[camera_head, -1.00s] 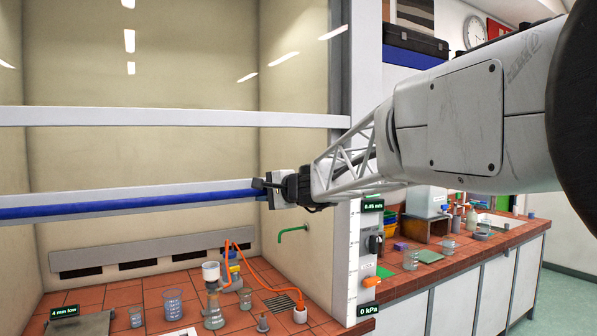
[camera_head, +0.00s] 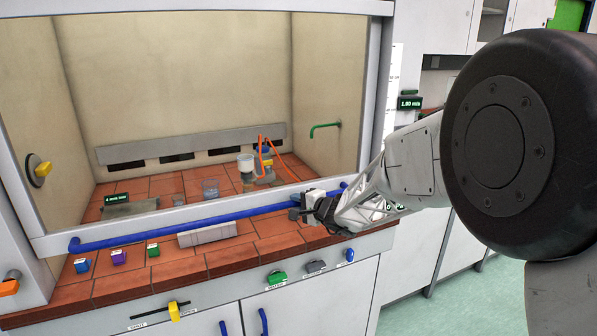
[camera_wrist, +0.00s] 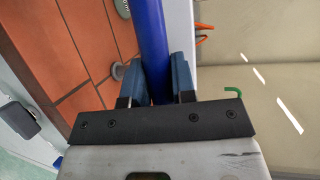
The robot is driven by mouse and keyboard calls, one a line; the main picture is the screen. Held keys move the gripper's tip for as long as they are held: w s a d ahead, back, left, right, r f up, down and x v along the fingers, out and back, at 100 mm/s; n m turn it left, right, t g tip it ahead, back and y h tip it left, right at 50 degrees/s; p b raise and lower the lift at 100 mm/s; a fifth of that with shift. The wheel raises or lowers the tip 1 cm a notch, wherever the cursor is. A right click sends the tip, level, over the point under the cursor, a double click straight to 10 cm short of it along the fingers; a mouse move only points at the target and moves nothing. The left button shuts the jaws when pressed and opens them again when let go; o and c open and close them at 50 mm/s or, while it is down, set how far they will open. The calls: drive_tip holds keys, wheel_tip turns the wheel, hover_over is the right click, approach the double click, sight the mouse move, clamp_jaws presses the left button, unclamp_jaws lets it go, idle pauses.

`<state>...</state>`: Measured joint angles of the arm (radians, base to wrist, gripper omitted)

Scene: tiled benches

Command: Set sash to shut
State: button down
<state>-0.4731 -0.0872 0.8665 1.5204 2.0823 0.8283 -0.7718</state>
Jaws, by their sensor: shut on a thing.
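The sash is a glass pane in a white frame (camera_head: 52,242), with a blue bar handle (camera_head: 120,239) along its lower edge. It hangs low over the tiled bench, with a gap still visible between its lower edge and the tiles. My gripper (camera_head: 303,206) is at the right part of the bar and is shut on it. In the wrist view the blue bar (camera_wrist: 152,35) runs between the two fingers of my gripper (camera_wrist: 163,75). The fingertips partly hide the bar.
Inside the hood stand a beaker (camera_head: 211,188) and a flask setup with orange tubing (camera_head: 262,150). Blue, purple and green blocks (camera_head: 118,257) sit at the bench front. A yellow slider (camera_head: 174,309) and coloured knobs (camera_head: 277,278) are on the panel below.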

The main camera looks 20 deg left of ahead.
sight(299, 243)
wheel_tip(299, 243, down, 12)
drive_tip(key=shift+f, duration=0.1)
drive_tip(key=c, duration=1)
unclamp_jaws()
drive_tip(key=shift+o, duration=0.2)
drive_tip(key=shift+d, duration=0.15)
drive_tip(key=v, duration=0.7)
drive_tip(key=shift+d+r, duration=0.2)
drive_tip(key=shift+r, duration=0.05)
drive_tip(key=shift+s, duration=0.1)
